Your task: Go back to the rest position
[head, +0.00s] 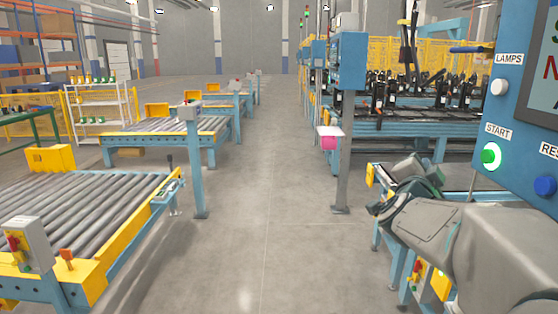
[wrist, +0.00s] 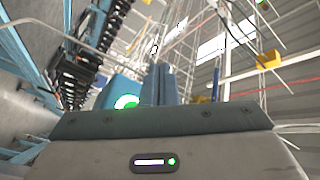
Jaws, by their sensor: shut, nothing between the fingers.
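My gripper (wrist: 162,72) shows in the wrist view as two upright grey-blue fingers side by side, shut with nothing between them. They rise above the dark edge of my wrist housing, which has a small lit indicator. In the head view my arm reaches in from the lower right, and I cannot clearly make out the fingers there. The blue control panel (head: 508,120) stands at the right of the head view, with a lit green START button (head: 491,156) and a blue button (head: 545,186). A green glow (wrist: 126,101) shows left of the fingers in the wrist view.
A roller conveyor (head: 75,225) with yellow sides stands at the left, with more conveyors (head: 160,133) behind it. A blue bench (head: 400,130) with rows of dark parts stands at the back right. A grey post (head: 343,150) is near my arm. The central floor aisle (head: 265,200) is clear.

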